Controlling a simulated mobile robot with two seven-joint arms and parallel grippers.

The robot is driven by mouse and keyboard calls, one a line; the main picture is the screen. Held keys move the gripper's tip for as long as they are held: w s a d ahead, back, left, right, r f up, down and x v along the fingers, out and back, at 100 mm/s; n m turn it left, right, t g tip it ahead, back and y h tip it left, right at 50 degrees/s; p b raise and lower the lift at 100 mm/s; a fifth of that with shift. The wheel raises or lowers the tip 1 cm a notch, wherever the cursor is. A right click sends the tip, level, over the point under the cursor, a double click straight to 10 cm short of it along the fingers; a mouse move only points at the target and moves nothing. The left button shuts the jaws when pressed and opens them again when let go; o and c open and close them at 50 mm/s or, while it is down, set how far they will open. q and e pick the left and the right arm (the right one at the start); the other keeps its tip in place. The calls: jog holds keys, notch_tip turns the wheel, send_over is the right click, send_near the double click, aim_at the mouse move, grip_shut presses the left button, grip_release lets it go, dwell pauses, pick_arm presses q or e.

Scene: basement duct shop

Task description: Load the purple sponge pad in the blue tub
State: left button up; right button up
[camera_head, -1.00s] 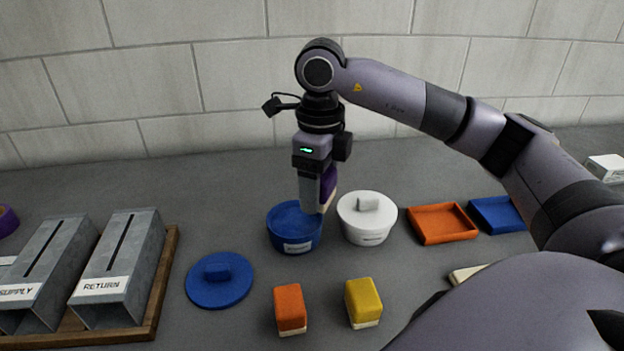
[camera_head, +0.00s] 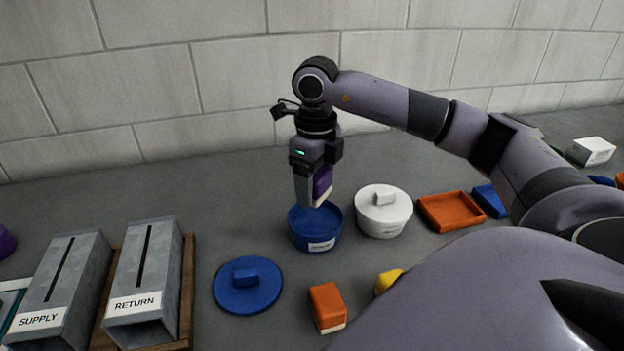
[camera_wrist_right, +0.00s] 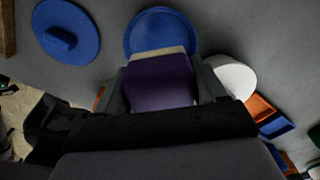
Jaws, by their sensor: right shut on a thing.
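The purple sponge pad (camera_head: 322,184) with a pale underside is held by my right gripper (camera_head: 312,196), which is shut on it. The pad hangs just above the open blue tub (camera_head: 315,239), over its back part. In the right wrist view the pad (camera_wrist_right: 160,82) sits between the two fingers, with the tub's rim (camera_wrist_right: 138,20) beyond it. Whether the pad dips inside the rim I cannot tell. The blue lid (camera_head: 248,287) lies on the table, left and in front of the tub. My left gripper is not in view.
A white lidded tub (camera_head: 383,212) stands right of the blue tub. An orange tray (camera_head: 451,212) and a blue tray lie farther right. An orange sponge (camera_head: 327,307) and a yellow one (camera_head: 388,281) lie in front. Metal ducts (camera_head: 143,285) stand at left.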

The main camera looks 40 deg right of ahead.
aim_at(316, 222)
jog(key=shift+f+b, duration=2.1)
jog(key=shift+f, duration=0.8)
jog(key=shift+s+f+b, duration=0.1)
jog(key=shift+f+b, duration=0.35)
jog(key=shift+f, duration=0.15)
jog(key=shift+r, duration=0.1)
notch_tip(316, 222, up, 7)
jog(key=p, duration=0.5)
jog(key=shift+p, duration=0.3)
dwell(0.4)
